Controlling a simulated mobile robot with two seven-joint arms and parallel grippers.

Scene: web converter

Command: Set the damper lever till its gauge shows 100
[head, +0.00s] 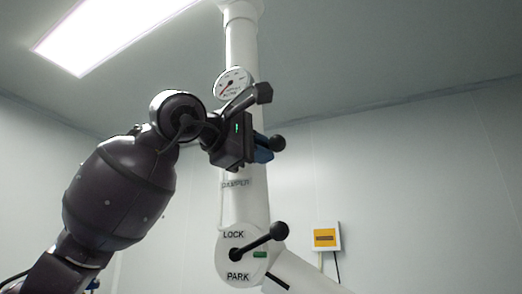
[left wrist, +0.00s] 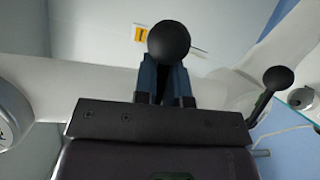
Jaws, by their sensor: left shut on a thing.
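The damper lever's black ball knob (head: 277,142) sticks out just beyond my left gripper (head: 262,149), in front of the white column. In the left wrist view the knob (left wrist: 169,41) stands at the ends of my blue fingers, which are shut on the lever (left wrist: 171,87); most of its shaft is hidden. The "DAMPER" label (head: 236,183) is on the column below, partly covered. The round white gauge (head: 232,84) is above my gripper; its red needle points to the lower left, and the numbers are too small to read. My right gripper is not in view.
Lower on the column, a second black-knobbed lever (head: 262,241) sits on a round plate marked LOCK and PARK, pointing up and right. A yellow-and-white box (head: 326,237) is on the wall behind. Free space lies to the right of the column.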

